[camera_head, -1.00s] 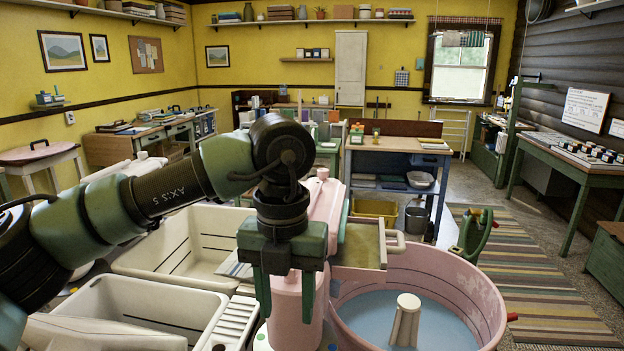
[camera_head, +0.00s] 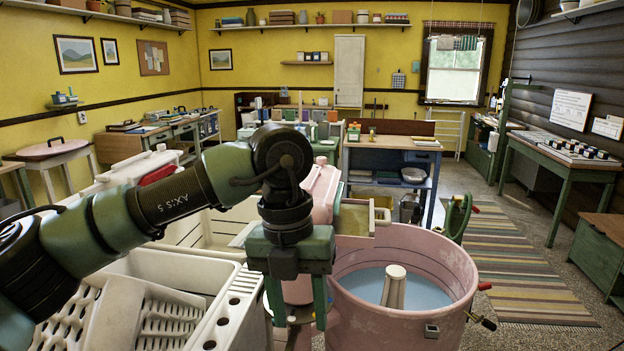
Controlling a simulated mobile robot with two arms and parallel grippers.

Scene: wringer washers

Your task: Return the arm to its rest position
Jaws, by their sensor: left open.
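My left arm comes in from the left, bent at the elbow. Its left gripper (camera_head: 298,300) hangs pointing down near the bottom middle, with its two green fingers apart. Nothing shows held between them. The gripper is in front of a pink wringer washer, just left of its round pink tub (camera_head: 405,255). The tub holds blue water and a pale agitator (camera_head: 394,287). The washer's pink wringer post (camera_head: 322,190) is partly hidden behind my arm. My right gripper is not in view.
White slatted laundry basins (camera_head: 165,300) lie below my left arm, close to it. A blue-framed workbench (camera_head: 395,145) stands behind the washer. A striped rug (camera_head: 520,270) covers clear floor on the right. A green table (camera_head: 565,160) stands along the right wall.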

